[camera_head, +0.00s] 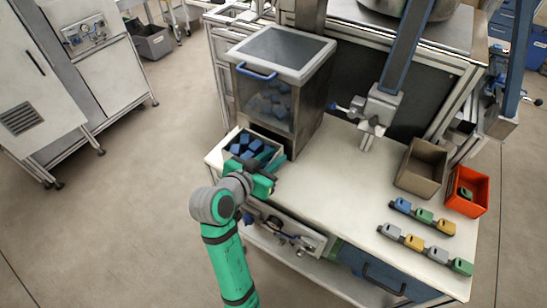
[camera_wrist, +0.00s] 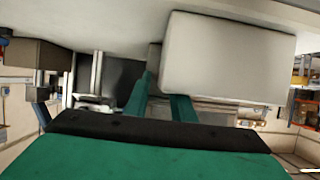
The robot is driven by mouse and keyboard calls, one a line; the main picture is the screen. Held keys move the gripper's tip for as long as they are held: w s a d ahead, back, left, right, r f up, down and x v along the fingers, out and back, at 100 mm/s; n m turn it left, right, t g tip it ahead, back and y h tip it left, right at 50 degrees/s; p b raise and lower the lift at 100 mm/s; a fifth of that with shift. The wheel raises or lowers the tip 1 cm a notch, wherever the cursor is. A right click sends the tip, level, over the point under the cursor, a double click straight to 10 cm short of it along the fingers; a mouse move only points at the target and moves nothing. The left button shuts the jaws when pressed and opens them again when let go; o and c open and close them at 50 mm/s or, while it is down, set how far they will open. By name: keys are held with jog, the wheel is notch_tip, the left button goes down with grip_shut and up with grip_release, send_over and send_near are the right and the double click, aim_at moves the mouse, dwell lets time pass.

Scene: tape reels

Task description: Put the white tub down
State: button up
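The white tub (camera_head: 228,146) is at the left end of the workbench, in front of the clear-sided bin. It is open at the top and holds several dark blue blocks (camera_head: 248,146). My gripper (camera_head: 266,176) is at the tub's near right corner. In the wrist view the tub (camera_wrist: 228,58) shows as a large pale box. The green fingers of my gripper (camera_wrist: 163,95) are close together at its edge, one outside the wall and the other partly hidden by it. They appear shut on the wall. I cannot tell whether the tub's base touches the bench.
The clear-sided bin (camera_head: 300,110) with a grey lid and blue handle stands just behind the tub. The workbench (camera_head: 335,190) is clear in the middle. At the right are a brown box (camera_head: 422,168), an orange box (camera_head: 466,191) and two rows of small coloured parts (camera_head: 424,217).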

jog(key=shift+r, duration=0.25)
jog(key=v, duration=1.2)
jog(key=shift+w, duration=0.1)
